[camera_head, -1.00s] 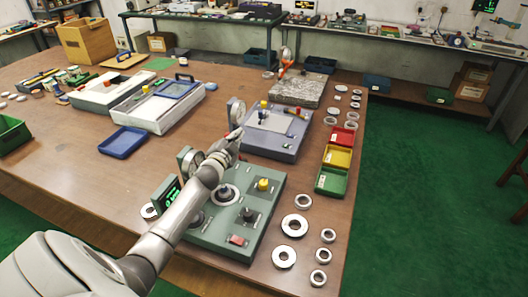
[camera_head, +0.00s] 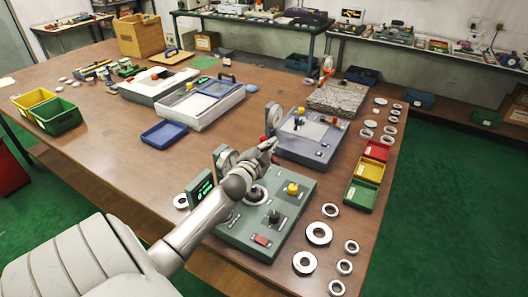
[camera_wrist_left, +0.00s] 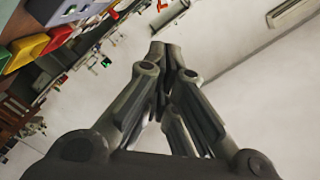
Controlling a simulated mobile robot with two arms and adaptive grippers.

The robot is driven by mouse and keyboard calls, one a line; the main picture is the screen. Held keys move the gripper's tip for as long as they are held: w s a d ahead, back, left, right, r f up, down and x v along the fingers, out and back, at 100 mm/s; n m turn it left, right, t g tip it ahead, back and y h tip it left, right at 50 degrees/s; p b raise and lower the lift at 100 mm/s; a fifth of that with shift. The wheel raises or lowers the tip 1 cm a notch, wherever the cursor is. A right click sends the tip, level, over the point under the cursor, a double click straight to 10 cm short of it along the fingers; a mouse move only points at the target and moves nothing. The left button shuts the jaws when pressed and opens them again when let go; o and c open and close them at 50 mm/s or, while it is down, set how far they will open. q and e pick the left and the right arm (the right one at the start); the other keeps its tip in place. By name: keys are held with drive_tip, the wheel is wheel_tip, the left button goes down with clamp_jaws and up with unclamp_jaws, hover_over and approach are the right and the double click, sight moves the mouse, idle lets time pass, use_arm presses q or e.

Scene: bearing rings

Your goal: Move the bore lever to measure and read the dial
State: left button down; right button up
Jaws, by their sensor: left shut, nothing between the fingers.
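The green gauge station (camera_head: 301,203) stands near the table's front edge. It has a round dial (camera_head: 227,160), a green-lit digital display (camera_head: 201,190), a yellow knob (camera_head: 292,189) and a red switch (camera_head: 262,240). The blue-grey station (camera_head: 318,155) behind it has an upright dial (camera_head: 273,117). My left gripper (camera_head: 270,146) is over the gap between the stations, beside a small red tip (camera_head: 263,139). Its fingers meet, empty, in the left wrist view (camera_wrist_left: 166,48). My forearm hides part of the green station. I cannot tell which part is the bore lever or read the dials.
Several steel rings (camera_head: 319,233) lie right of the green station. Red (camera_head: 376,151), yellow (camera_head: 369,171) and green (camera_head: 359,195) trays line the right edge. A granite block (camera_head: 337,98) stands behind, and a blue tray (camera_head: 164,133) lies left. The table's left front is clear.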

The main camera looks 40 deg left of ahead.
use_arm(q)
drive_tip(key=v, duration=0.4)
drive_tip(key=shift+d+r, duration=0.15)
drive_tip(key=shift+d, duration=0.1)
use_arm(e)
drive_tip(key=shift+w+a+f, duration=0.1)
drive_tip(key=shift+a+f, duration=0.3)
drive_tip(key=shift+a, duration=0.15)
drive_tip(key=shift+d, duration=0.15)
